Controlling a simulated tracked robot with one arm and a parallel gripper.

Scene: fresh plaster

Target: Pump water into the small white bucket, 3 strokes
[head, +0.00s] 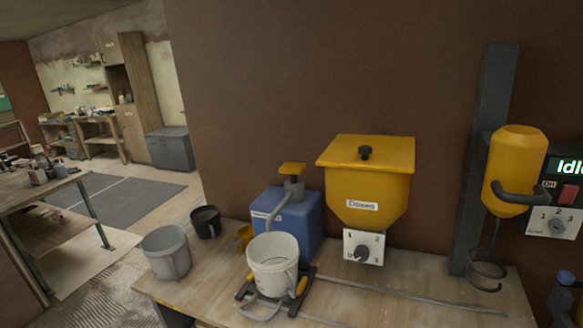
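The small white bucket (273,268) stands upright in a dark cradle (243,291) with orange pieces on the bench, with a wire handle hanging at its front. Just behind it is a blue water tank (308,222) with a pump on top. The pump's yellow push head (292,169) is raised above a grey collar, and its grey spout (279,208) slopes down toward the bucket's rim. I cannot tell whether water is in the bucket. My gripper is not in view.
A grey bucket (166,252), a black bucket (206,222) and a yellow scoop-like item (244,236) stand left on the bench (400,290). A yellow hopper (365,180) with a dial is right of the tank. A yellow mixer (515,170) on a post is at far right, its display reading "Idle".

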